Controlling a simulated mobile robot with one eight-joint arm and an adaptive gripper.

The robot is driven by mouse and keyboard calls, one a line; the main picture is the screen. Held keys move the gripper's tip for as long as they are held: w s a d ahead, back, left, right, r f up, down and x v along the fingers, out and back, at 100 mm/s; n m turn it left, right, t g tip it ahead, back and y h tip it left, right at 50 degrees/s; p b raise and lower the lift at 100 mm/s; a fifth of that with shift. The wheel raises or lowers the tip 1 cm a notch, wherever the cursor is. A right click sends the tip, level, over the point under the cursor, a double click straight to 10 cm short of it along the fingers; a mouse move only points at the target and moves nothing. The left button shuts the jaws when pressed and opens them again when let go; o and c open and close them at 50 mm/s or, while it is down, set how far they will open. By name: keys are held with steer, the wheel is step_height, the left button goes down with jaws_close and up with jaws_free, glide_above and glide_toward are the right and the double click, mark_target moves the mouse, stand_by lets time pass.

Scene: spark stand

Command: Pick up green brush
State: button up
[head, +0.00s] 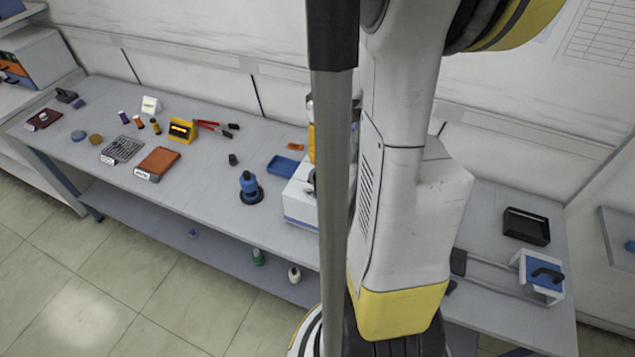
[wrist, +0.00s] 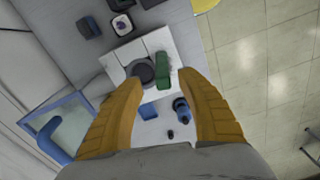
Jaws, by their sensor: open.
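In the wrist view a green, blocky object (wrist: 163,78), which looks like the green brush, sits on a white surface (wrist: 160,45) beside a dark round piece. My gripper (wrist: 164,88) is open, with its two orange fingers on either side of the green object in the picture and gaps on both sides. Its height above the object is hard to tell. In the head view my arm and a grey pole hide most of this area; only part of a white and blue box (head: 298,208) shows there.
The dark round piece (wrist: 142,70) is close to the green object's left. A blue bottle-like item (head: 249,187) and a blue tray (head: 283,166) stand nearby on the grey bench. A black tray (head: 526,226) and a blue-topped box (head: 541,276) are at right.

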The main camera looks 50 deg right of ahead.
mark_target(324, 169)
steer(key=f+b, duration=0.1)
steer(key=f, duration=0.5)
steer(key=shift+a+f, duration=0.2)
jaws_close()
